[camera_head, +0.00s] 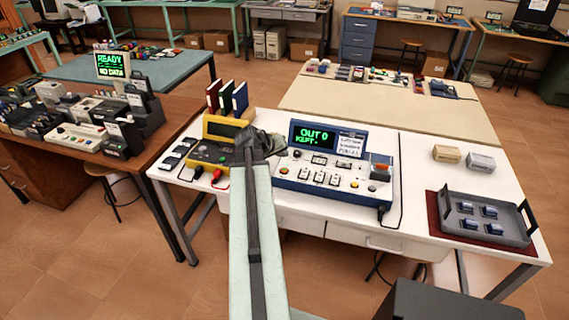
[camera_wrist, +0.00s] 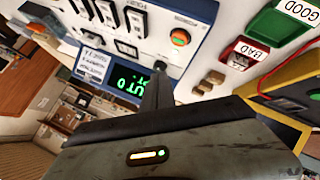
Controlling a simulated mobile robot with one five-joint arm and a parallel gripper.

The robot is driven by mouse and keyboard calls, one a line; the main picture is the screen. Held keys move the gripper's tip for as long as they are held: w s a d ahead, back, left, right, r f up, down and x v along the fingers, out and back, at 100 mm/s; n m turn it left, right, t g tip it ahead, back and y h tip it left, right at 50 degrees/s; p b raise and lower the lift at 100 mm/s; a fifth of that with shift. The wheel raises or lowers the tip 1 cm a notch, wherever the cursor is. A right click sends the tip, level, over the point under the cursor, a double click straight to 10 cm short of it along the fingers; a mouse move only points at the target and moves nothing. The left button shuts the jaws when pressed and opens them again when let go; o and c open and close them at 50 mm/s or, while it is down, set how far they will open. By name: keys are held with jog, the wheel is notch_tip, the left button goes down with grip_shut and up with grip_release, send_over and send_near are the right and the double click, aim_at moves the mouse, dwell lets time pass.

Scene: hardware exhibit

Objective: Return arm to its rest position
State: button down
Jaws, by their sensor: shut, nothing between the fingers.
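My arm reaches forward from the bottom of the head view over the white table (camera_head: 440,258). My gripper (camera_head: 264,146) is at its far end, between the yellow meter box (camera_head: 210,153) and the blue-and-white console (camera_head: 330,175). In the wrist view the dark fingers of my gripper (camera_wrist: 158,92) are shut with nothing between them. They point toward the console (camera_wrist: 185,22), which looks upside down there. Whether the fingers touch the console cannot be told.
Red, green and blue books (camera_head: 228,97) stand behind the yellow box. A grey tray (camera_head: 470,229) with several small blue parts lies at right, near two small boxes (camera_head: 447,154). A brown desk (camera_head: 160,130) with devices stands at left. Floor shows at lower left.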

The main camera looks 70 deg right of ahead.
jog(key=shift+r, duration=0.25)
jog(key=w+a+n+t, duration=0.2)
jog(key=w+a, duration=0.5)
jog(key=w, duration=0.4)
jog(key=w+a+n+t, duration=0.15)
jog(key=w+a, duration=0.45)
jog(key=w, duration=0.6)
jog(key=w+a+f+n+t+y, duration=0.1)
jog(key=w+a+n, duration=0.1)
jog(key=w+a, duration=0.55)
jog(key=w+a+f+n+t+y, duration=0.15)
jog(key=w+a, duration=0.35)
jog(key=a, duration=0.6)
jog(key=w+a+f+n+y, duration=0.1)
jog(key=a+n, duration=0.1)
jog(key=a, duration=0.9)
jog(key=w+a+f+n+y, duration=0.1)
jog(key=w+a+f+y, duration=0.1)
jog(key=a, duration=0.8)
jog(key=s+a+f+n+g+y, duration=0.1)
jog(key=s+a, duration=0.2)
jog(key=a, duration=0.3)
jog(key=s+a+n+g+y, duration=0.1)
jog(key=s+a+g+y, duration=0.1)
jog(key=s+a, duration=0.2)
jog(key=a, duration=0.3)
jog(key=shift+s+a+f+g, duration=0.25)
jog(key=shift+f+g, duration=0.05)
jog(key=shift+f, duration=0.05)
